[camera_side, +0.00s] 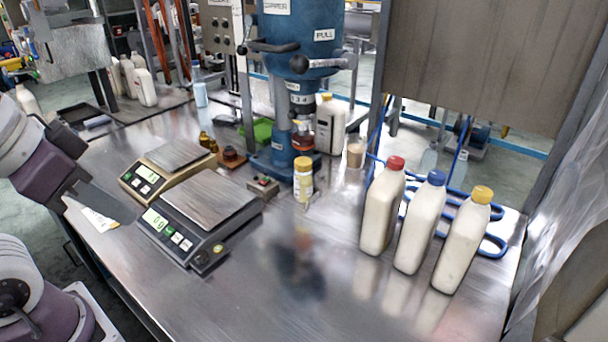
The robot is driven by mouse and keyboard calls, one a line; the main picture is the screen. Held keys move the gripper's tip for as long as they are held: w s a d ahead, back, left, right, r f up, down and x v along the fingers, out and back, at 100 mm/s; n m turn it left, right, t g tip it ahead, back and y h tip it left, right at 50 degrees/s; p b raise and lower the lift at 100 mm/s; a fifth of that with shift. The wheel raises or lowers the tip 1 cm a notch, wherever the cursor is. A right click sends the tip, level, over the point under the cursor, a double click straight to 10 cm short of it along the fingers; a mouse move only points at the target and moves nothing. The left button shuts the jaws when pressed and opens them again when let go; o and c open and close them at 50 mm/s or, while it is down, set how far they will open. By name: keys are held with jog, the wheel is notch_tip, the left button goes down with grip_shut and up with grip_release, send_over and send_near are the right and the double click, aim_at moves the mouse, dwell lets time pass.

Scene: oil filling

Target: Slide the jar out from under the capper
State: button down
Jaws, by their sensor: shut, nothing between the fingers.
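The blue capper (300,30) stands at the back centre, with its column and head coming down to a blue base (262,163) on the steel table. A small jar (303,182) with a yellow lid and a pale, yellow-marked label stands upright at the front of the capper base. I cannot tell from this angle whether it is on the base or just before it. My gripper (122,210) is at the left edge, shut and empty, well apart from the jar. Its grey fingers point down and right, near the front scale.
Two scales, one gold (148,184) and one dark (190,250), lie between my gripper and the jar. White bottles with red (380,215), blue (418,230) and yellow (460,245) caps stand at the right. The table front centre is clear.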

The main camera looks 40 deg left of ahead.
aim_at(300, 166)
jog(key=c, duration=2.1)
grip_release()
